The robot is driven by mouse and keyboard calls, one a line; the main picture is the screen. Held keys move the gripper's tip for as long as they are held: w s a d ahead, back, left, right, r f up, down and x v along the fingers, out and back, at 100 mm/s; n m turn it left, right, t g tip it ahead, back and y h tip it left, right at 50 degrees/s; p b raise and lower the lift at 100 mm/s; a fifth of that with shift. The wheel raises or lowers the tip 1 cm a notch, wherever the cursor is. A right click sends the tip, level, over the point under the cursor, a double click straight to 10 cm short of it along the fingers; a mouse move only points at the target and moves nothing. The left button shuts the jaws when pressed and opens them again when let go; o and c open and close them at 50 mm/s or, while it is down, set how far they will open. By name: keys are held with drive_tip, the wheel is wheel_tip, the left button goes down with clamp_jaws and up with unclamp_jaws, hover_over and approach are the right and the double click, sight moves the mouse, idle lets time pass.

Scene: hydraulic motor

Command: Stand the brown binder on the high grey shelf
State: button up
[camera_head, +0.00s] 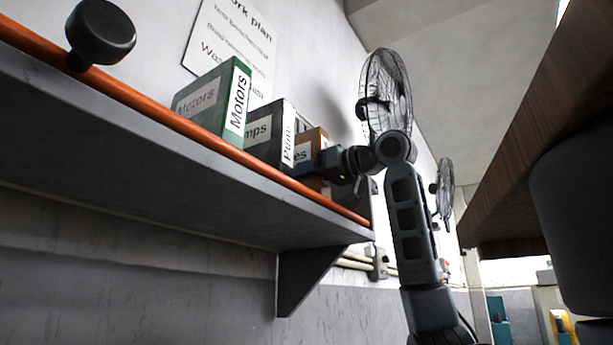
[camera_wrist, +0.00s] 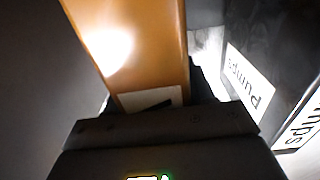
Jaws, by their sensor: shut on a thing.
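The brown binder (camera_head: 314,139) is upright at the right end of the high grey shelf (camera_head: 190,180), beside the dark Pumps binder (camera_head: 268,140). My gripper (camera_head: 328,160) reaches it from the right and is shut on it. In the wrist view the brown binder (camera_wrist: 135,45) rises from my gripper (camera_wrist: 155,110), its white label partly covered. The dark Pumps binder (camera_wrist: 262,70) stands to its right there, with a narrow gap between them. The binder's base is mostly hidden behind my gripper and the shelf's orange edge, so I cannot tell whether it touches the shelf.
A green Motors binder (camera_head: 217,100) stands left of the Pumps binder. An orange strip (camera_head: 150,108) runs along the shelf's front edge, with a black knob (camera_head: 100,31) at the left. Fans (camera_head: 386,95) are on the wall behind my arm. A wooden surface (camera_head: 535,125) overhangs at right.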

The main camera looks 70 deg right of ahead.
drive_tip(key=shift+f, duration=0.1)
drive_tip(key=o, duration=1.4)
drive_tip(key=b+v, duration=0.3)
drive_tip(key=v, duration=0.9)
drive_tip(key=shift+s, duration=0.1)
